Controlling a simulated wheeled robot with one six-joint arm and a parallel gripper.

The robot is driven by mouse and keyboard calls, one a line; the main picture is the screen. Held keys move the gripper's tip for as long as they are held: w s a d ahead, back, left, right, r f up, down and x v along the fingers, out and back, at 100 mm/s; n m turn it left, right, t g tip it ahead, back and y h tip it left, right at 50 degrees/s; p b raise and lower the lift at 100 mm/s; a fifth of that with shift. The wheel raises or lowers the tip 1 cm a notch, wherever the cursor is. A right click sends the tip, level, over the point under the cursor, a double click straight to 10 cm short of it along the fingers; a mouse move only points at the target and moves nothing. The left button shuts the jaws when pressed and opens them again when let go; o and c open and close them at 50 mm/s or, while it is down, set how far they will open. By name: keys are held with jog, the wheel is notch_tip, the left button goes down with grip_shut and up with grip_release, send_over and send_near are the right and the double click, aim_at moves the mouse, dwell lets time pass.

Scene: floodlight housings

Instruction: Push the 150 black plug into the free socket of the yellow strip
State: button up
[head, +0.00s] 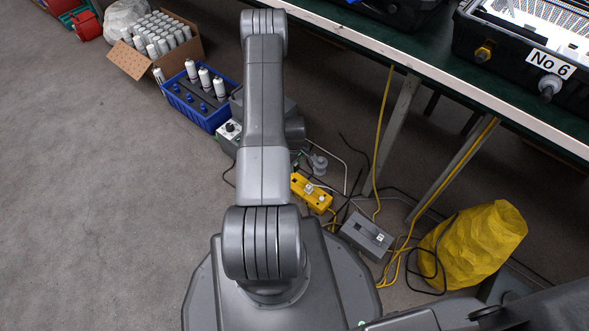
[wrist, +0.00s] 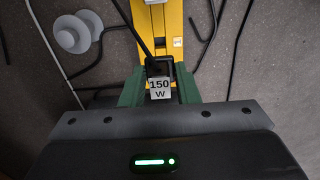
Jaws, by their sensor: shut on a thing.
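The black plug (wrist: 158,68) carries a white "150 W" label (wrist: 160,88) and a black cable that runs up and left in the wrist view. My gripper (wrist: 160,84) has green fingers, shut on the plug from both sides. The yellow strip (wrist: 174,22) lies just beyond and partly under the plug in the wrist view. The plug's front hides the socket, so I cannot tell whether it is inserted. In the head view, the yellow strip (head: 316,194) lies on the floor right of my arm, with white plugs on it. My gripper is hidden there.
A grey box (head: 367,236) and a yellow sack (head: 472,245) stand to the right among loose cables. A blue crate (head: 205,98) with white bottles and a cardboard box (head: 155,50) are at upper left. A grey spool-like object (wrist: 75,35) is left of the strip. Left floor is clear.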

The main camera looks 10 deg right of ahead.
jog(key=shift+f+b, duration=1.25)
jog(key=shift+f, duration=1.3)
jog(key=shift+f+b, duration=0.55)
jog(key=shift+f, duration=0.05)
jog(key=shift+b, duration=0.75)
jog(key=shift+f+b, duration=0.3)
jog(key=shift+f, duration=0.8)
jog(key=o, duration=1)
jog(key=shift+o, duration=0.2)
jog(key=shift+r+p, duration=1.7)
jog(key=shift+r, duration=1.85)
jog(key=shift+f, duration=0.1)
